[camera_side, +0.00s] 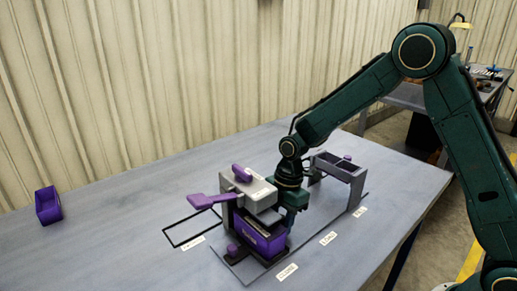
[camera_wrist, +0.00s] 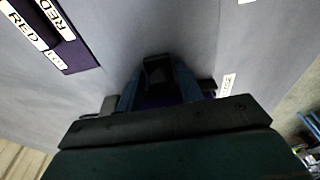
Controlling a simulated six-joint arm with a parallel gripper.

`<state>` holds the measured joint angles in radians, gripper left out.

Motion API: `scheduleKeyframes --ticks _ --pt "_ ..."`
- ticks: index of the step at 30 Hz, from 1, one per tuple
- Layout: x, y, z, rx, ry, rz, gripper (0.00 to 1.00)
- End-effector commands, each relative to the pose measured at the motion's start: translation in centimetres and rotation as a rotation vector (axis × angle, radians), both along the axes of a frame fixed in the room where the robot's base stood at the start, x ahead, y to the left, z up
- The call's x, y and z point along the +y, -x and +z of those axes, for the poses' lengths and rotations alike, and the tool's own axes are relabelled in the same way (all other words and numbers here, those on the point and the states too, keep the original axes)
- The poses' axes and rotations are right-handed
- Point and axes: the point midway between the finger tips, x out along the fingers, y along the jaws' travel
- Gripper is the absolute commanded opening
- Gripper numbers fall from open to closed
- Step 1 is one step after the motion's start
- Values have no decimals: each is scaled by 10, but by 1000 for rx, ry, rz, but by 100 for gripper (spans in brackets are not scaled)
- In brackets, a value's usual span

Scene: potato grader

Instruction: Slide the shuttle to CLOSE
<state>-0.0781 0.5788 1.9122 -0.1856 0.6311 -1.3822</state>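A purple bin (camera_side: 262,238), which may be the shuttle, sits under the grey housing (camera_side: 248,192) at the near end of a grey base track (camera_side: 238,268). The white label (camera_side: 287,272) beside this end seems to read CLOSE. My gripper (camera_side: 286,222) points down just right of the housing, against the bin's far side; its tips are hidden in the side view. In the wrist view, my fingers (camera_wrist: 158,85) flank a dark piece, with some purple below. I cannot tell whether they press on it.
A grey open frame (camera_side: 338,166) stands at the track's far end. More labels (camera_side: 328,238) line the right edge. A purple lever (camera_side: 208,201) juts left from the housing over a black outlined rectangle (camera_side: 180,236). A purple box (camera_side: 48,205) lies far left.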

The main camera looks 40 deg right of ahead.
Motion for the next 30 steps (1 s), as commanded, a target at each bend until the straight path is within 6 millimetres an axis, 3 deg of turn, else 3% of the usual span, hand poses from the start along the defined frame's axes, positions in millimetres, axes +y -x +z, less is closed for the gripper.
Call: scheduleKeyframes --ticks 30 --pt "0 0 55 -2 0 -1 36"
